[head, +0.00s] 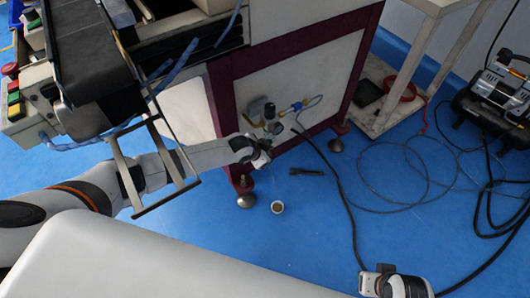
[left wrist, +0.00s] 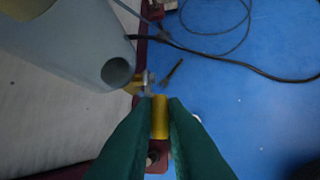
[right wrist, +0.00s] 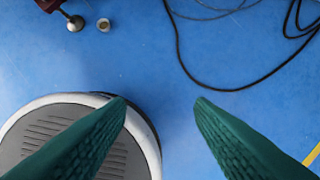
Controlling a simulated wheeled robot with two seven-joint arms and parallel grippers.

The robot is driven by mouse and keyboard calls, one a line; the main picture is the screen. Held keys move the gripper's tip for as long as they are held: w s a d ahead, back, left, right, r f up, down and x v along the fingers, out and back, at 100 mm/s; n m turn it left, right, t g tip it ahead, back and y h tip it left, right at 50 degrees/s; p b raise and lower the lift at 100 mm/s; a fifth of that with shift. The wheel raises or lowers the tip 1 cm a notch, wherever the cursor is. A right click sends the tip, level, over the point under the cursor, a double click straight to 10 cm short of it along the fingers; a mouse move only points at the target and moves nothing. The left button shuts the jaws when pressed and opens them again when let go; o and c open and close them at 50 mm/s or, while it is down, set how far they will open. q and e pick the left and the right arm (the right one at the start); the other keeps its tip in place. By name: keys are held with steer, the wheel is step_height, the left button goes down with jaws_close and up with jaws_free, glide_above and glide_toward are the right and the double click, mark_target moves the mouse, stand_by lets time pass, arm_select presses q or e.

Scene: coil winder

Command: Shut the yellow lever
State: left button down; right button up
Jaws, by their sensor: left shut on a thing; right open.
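The yellow lever (left wrist: 160,118) stands upright between the two green fingers of my left gripper (left wrist: 159,103) in the left wrist view. The fingers touch it from both sides. In the head view my left gripper (head: 262,155) is at the lower part of the machine's pale side panel (head: 300,75), by the air fittings (head: 270,122); the lever cannot be made out there. Brass fittings (left wrist: 146,80) show just beyond the fingertips. My right gripper (right wrist: 160,103) is open and empty over the blue floor, well away from the lever.
A dark tool (head: 307,171) and a small round cup (head: 277,207) lie on the floor near the machine's foot (head: 246,201). A black hose (head: 345,205) runs across the floor. A white cart (head: 400,85) and a compressor (head: 497,90) stand at the right.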

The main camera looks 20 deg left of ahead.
arm_select(q)
steer(key=c, duration=1.7)
jaws_free()
steer(key=shift+s, duration=0.1)
steer(key=shift+c, duration=0.2)
steer(key=shift+r, duration=0.1)
arm_select(e)
steer(key=shift+r, duration=0.1)
arm_select(q)
steer(key=shift+s+a+r, duration=0.1)
steer(key=shift+r, duration=0.1)
steer(key=p+v, duration=0.4)
steer(key=v, duration=0.7)
steer(key=shift+p, duration=0.3)
arm_select(e)
steer(key=s+f+g, duration=0.1)
steer(key=s+f, duration=0.3)
steer(key=f, duration=1.1)
steer(key=shift+d+f, duration=0.15)
steer(key=shift+d, duration=0.05)
arm_select(q)
steer(key=shift+s+a, duration=0.1)
steer(key=shift+s, duration=0.1)
